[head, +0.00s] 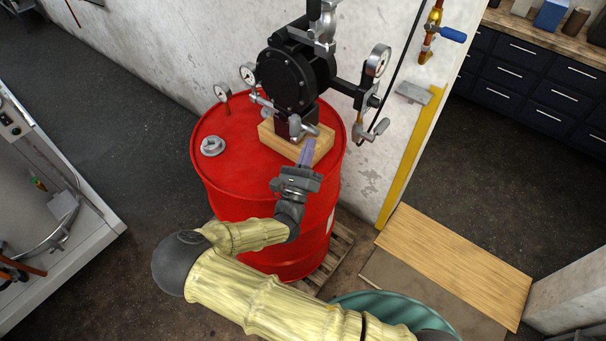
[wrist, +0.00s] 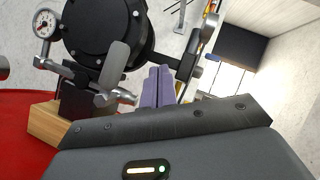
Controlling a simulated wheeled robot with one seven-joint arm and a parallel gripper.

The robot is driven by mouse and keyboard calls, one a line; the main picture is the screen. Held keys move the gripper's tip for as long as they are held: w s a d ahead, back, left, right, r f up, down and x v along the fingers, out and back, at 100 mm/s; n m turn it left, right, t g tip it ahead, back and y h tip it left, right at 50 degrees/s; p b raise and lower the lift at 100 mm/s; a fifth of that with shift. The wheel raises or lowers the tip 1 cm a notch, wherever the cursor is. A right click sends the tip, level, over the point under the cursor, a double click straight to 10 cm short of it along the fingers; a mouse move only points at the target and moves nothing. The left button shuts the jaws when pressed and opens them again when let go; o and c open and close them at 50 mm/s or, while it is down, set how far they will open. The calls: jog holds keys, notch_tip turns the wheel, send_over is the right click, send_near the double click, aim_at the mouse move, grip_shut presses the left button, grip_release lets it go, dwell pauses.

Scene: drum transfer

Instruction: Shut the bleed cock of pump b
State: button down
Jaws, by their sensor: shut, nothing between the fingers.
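A black pump (head: 290,75) stands on a wooden block (head: 322,143) on top of a red drum (head: 240,165). A small cock with a grey lever shows low on the pump's front in the wrist view; the lever (wrist: 115,62) stands tilted upward there. A second grey lever (head: 379,127) hangs at the end of the pipework right of the pump. No label shows which is the bleed cock or which pump is b. My gripper (head: 308,148) is shut and empty, its purple fingers (wrist: 158,86) just in front of the block, right of the small cock.
Gauges flank the pump, one on the left (wrist: 44,22) and one on the right (head: 379,60). A blue-handled valve (head: 452,34) is on the wall pipe. A bung (head: 212,146) sits on the drum's left top. A green bin (head: 400,308) stands at lower right.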

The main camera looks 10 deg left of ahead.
jog(key=s+d+b, duration=0.1)
jog(key=s+b, duration=0.3)
jog(key=s, duration=0.5)
jog(key=shift+d+f, duration=0.15)
jog(key=shift+f, duration=0.15)
